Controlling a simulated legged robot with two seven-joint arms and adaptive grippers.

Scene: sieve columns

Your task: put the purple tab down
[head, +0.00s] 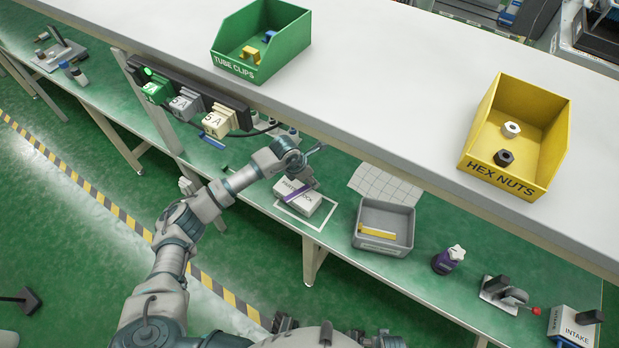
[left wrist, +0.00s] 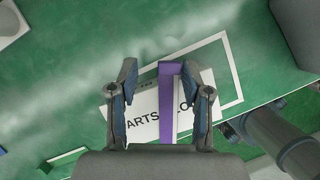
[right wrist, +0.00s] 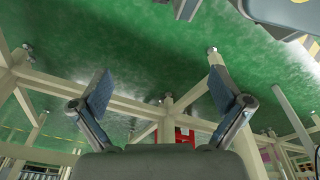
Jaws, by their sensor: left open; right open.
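The purple tab (left wrist: 167,95) lies across the top of a white block lettered "PARTS" (left wrist: 146,108) in the left wrist view. In the head view the purple tab (head: 294,195) shows on the same white block (head: 305,202). My left gripper (left wrist: 158,75) is open, its fingers on either side of the tab, with a gap to each. In the head view my left gripper (head: 303,182) is just above the block. My right gripper (right wrist: 157,80) is open and empty, facing the table's legs and the green floor.
A raised white shelf (head: 400,90) overhangs the back, bearing green (head: 225,66) and yellow (head: 482,173) bins.

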